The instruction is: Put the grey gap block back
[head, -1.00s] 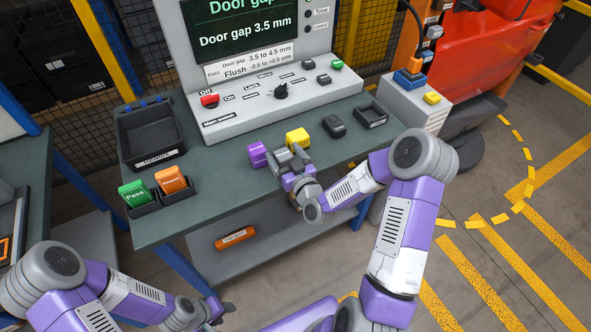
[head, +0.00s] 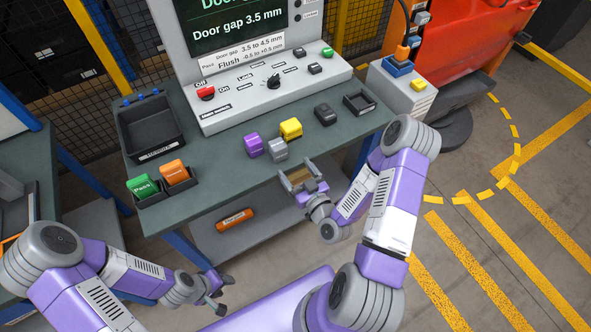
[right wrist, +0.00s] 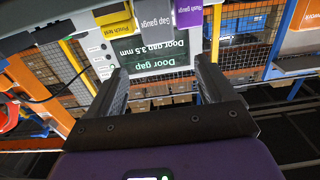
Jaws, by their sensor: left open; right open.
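The grey gap block (head: 278,149) stands on the green bench top near its front edge, between the purple block (head: 253,145) and the yellow block (head: 291,128). In the right wrist view the grey block (right wrist: 186,14) shows its "Gap gauge" label upside down, beyond the fingertips. My right gripper (head: 297,173) is open and empty, just in front of the grey block and apart from it. It also shows open in the right wrist view (right wrist: 160,82). My left gripper (head: 222,294) is open and empty, low in front of the bench.
A dark block (head: 325,115) and a small empty tray (head: 359,102) are to the right. A large dark bin (head: 150,128) and a holder with green (head: 143,187) and orange (head: 175,172) tags are to the left. The control console (head: 240,105) stands behind the blocks.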

